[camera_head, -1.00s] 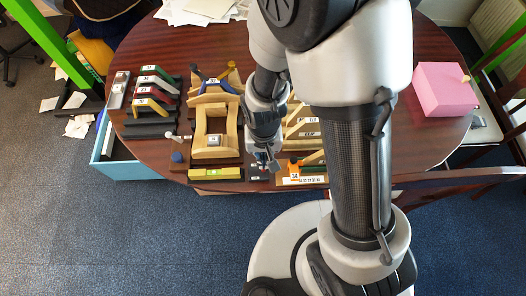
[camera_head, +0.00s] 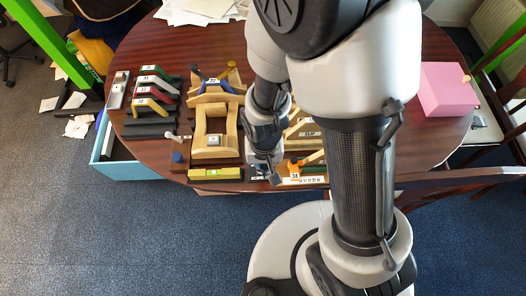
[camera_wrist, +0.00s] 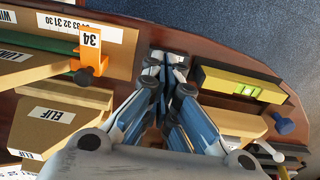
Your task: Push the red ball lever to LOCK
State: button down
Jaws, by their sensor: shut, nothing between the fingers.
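I cannot make out a red ball lever or a LOCK mark in either view; the area around my gripper is partly hidden by my arm. My gripper (camera_head: 273,178) is at the table's near edge, between the block with a green level vial (camera_head: 215,174) and the orange piece marked 34 (camera_head: 294,166). In the wrist view my gripper (camera_wrist: 165,62) has its fingers together with nothing seen between them. There the orange piece (camera_wrist: 91,52) is to its left and the yellow-black level block (camera_wrist: 240,86) to its right.
A wooden saddle fixture (camera_head: 215,112) stands left of my arm. A blue knob (camera_wrist: 284,124) shows beside the level block. Wooden pieces labelled ELIF (camera_wrist: 55,115) lie close to my gripper. A pink box (camera_head: 446,90) stands at the right. Numbered coloured brackets (camera_head: 154,88) stand at the left.

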jog(key=shift+s, duration=0.25)
jog(key=shift+w, duration=0.1)
dwell(0.3)
jog(key=shift+w, duration=0.5)
notch_tip(320, 180, up, 7)
jog(key=p, duration=0.6)
dwell(0.5)
jog(key=w+d+r+t, duration=0.1)
jog(key=d+r, duration=0.2)
jog(key=r, duration=0.5)
jog(key=d+r+t, duration=0.1)
jog(key=d+r, duration=0.1)
jog(key=r, duration=0.5)
jog(key=s+d+r+t, duration=0.1)
jog(key=s+d+r, duration=0.2)
jog(key=r, duration=0.3)
jog(key=s+d+r+t, duration=0.1)
jog(key=s+d+r, duration=0.2)
jog(key=r, duration=0.3)
jog(key=shift+s+t, duration=0.3)
jog(key=shift+s, duration=0.35)
